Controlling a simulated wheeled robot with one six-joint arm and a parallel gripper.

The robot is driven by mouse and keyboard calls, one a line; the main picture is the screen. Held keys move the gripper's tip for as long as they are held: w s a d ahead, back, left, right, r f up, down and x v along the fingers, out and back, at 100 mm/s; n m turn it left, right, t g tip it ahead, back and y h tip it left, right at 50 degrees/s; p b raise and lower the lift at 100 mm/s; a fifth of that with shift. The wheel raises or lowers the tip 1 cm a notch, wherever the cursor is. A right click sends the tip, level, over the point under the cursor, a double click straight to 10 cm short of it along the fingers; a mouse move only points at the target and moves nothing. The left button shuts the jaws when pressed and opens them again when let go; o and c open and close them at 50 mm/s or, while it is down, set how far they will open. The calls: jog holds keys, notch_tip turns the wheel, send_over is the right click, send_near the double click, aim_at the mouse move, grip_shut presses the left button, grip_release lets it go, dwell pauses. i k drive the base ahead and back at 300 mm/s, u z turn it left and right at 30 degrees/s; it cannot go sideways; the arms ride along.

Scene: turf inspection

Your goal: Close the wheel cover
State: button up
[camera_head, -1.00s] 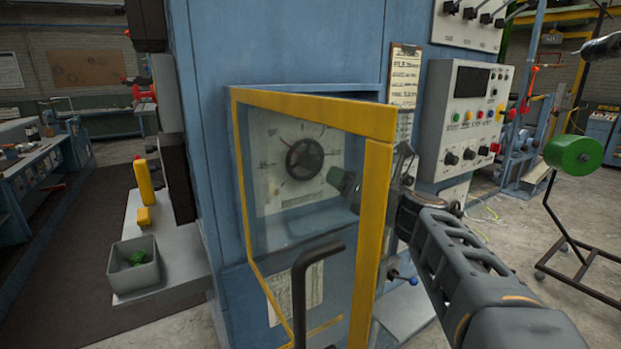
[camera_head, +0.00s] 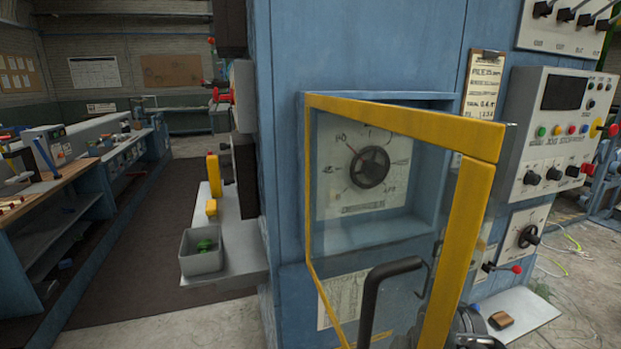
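The wheel cover is a clear panel in a yellow frame (camera_head: 410,124), with a dark bent handle (camera_head: 375,300) low on its front. It stands open, its right edge swung out from the blue cabinet towards me. Behind it, in a recess, is a dark handwheel (camera_head: 370,167) on a pale dial plate (camera_head: 338,190). A grey rounded part of my arm shows at the bottom, beside the cover's right frame post. My gripper's fingers cannot be made out, nor can I tell whether they touch the cover.
A control box (camera_head: 555,133) with knobs and buttons is right of the cover. A small shelf (camera_head: 530,308) with a brown block is below it. A grey bin (camera_head: 202,252) sits on a ledge at left. Open floor lies between the cabinet and the left workbench.

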aim_at(480, 142)
jog(key=z, duration=0.7)
jog(key=k, duration=0.85)
jog(key=u, duration=2.5)
